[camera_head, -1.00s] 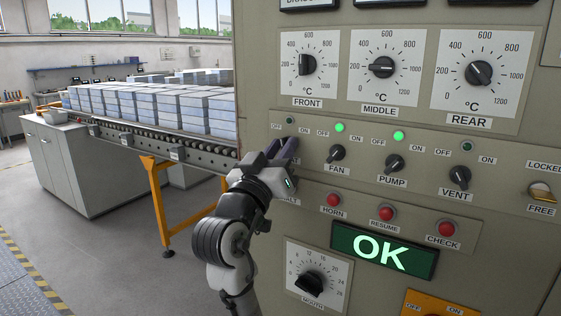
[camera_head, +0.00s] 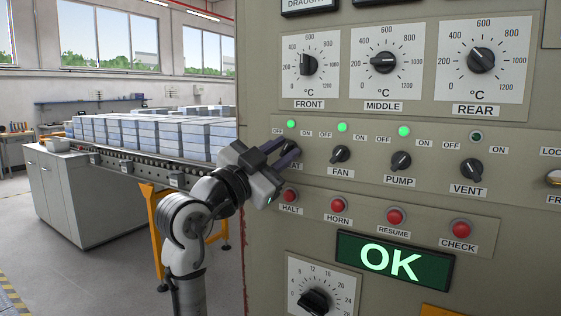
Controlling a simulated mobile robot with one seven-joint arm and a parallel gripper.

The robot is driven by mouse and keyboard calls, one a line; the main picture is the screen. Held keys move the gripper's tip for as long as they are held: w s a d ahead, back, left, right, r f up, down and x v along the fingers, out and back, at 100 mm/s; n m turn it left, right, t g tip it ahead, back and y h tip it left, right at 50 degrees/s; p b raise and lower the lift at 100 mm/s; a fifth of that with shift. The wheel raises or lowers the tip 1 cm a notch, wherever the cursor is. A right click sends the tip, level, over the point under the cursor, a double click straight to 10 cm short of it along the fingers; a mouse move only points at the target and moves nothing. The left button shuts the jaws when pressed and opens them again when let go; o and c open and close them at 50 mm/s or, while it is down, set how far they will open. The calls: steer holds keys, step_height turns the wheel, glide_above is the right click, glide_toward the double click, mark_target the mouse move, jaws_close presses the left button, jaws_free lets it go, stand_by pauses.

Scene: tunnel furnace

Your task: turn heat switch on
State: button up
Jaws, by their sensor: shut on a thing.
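The heat switch (camera_head: 292,148) is the leftmost black knob in the switch row on the grey-beige panel. My fingers cover most of it, and only the end of its label shows. The heat lamp (camera_head: 291,124) above it, between OFF and ON, glows green. My gripper (camera_head: 284,152) reaches the switch from the lower left, turned at a slant, with its dark fingers shut on the knob. The knob's exact angle is hidden by the fingers.
The fan switch (camera_head: 340,154) is close on the right, then the pump switch (camera_head: 400,161) and vent switch (camera_head: 468,169). The halt button (camera_head: 290,195) lies just below my gripper. A conveyor (camera_head: 150,163) with stacked blocks runs on the left.

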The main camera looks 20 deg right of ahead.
steer(key=shift+m+g, duration=0.4)
steer(key=shift+m, duration=0.1)
steer(key=shift+r, duration=0.1)
steer(key=o, duration=0.7)
steer(key=shift+c, duration=0.2)
steer(key=b+v, duration=0.3)
steer(key=v, duration=1)
steer(key=shift+s+a+f, duration=0.15)
steer(key=shift+a+f, duration=0.1)
steer(key=shift+a, duration=0.05)
